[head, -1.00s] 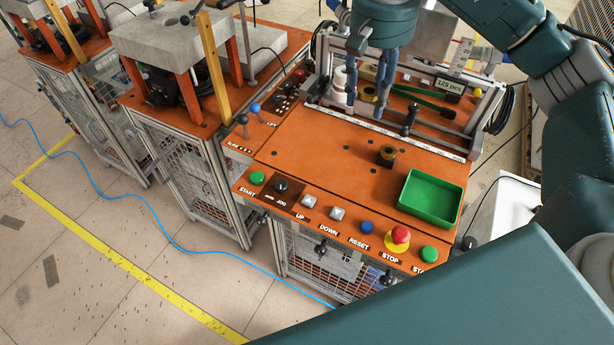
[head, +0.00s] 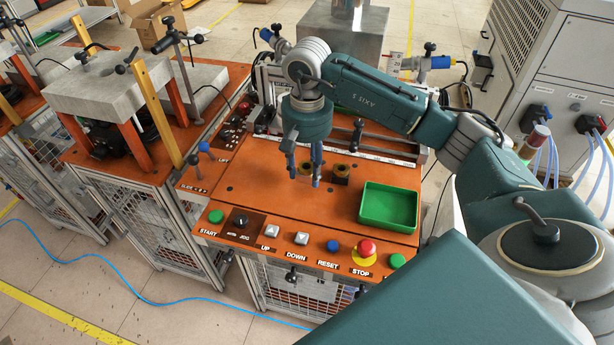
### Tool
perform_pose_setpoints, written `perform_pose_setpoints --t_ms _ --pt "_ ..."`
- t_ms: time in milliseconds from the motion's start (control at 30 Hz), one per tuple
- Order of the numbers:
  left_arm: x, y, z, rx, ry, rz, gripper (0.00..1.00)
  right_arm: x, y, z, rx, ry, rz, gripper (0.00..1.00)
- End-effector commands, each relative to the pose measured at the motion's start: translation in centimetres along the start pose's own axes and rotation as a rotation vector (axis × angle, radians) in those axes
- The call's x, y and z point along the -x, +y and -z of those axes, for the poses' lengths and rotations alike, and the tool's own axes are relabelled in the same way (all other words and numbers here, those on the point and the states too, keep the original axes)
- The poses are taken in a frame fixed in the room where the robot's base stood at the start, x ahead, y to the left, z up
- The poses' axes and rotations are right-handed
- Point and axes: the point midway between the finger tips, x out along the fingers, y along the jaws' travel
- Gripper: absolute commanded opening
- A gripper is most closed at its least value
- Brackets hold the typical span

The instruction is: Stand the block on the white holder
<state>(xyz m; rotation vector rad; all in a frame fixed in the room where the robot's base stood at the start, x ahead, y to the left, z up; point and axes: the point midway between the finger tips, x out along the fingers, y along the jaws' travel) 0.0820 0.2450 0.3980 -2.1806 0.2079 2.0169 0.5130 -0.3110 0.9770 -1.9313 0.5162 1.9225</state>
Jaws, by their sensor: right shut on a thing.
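My right gripper (head: 304,182) hangs over the middle of the orange worktop, fingers pointing down. It is shut on a small brass-coloured block (head: 305,168), which shows between the two blue fingers. I cannot tell whether the block touches the worktop. A similar dark and brass-coloured piece (head: 341,174) stands on the worktop just right of the gripper. The white holder is not visible now; my right arm and gripper cover the back of the station. My left gripper is not in view.
A green tray (head: 389,225) sits at the worktop's right front. Buttons line the front edge, including a red stop button (head: 366,247). A post with a black top (head: 357,133) stands behind. The worktop's left part (head: 240,183) is clear.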

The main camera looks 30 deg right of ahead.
Motion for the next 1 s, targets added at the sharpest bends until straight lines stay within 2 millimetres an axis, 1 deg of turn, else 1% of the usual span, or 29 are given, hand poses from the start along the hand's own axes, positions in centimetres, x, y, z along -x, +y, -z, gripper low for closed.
perform_pose_setpoints --t_ms 67,300,500,667,700,767,800,1000 --pt "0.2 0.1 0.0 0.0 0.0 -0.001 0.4 -0.6 0.0 -0.1 0.001 -0.002 -0.001 0.05" --pt "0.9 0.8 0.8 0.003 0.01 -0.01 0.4 -3.6 0.0 -0.1 0.001 -0.002 -0.001 0.05" --pt "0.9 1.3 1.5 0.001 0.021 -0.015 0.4 -3.8 0.0 0.0 0.001 0.0 0.0 0.05" --pt "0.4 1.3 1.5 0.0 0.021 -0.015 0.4 -4.2 0.0 0.0 0.002 0.0 0.0 0.05" --pt "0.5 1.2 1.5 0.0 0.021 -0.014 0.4 -4.1 0.0 -0.1 0.002 0.0 0.0 0.44" --pt "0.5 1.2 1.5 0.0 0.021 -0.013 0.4 -4.1 0.0 -0.1 0.002 0.0 0.0 0.56" --pt "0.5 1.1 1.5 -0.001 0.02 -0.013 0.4 -4.1 0.0 -0.1 0.002 0.0 0.0 0.59" --pt "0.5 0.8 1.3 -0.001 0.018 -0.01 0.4 -4.1 0.0 -0.1 0.001 -0.001 0.0 0.59"
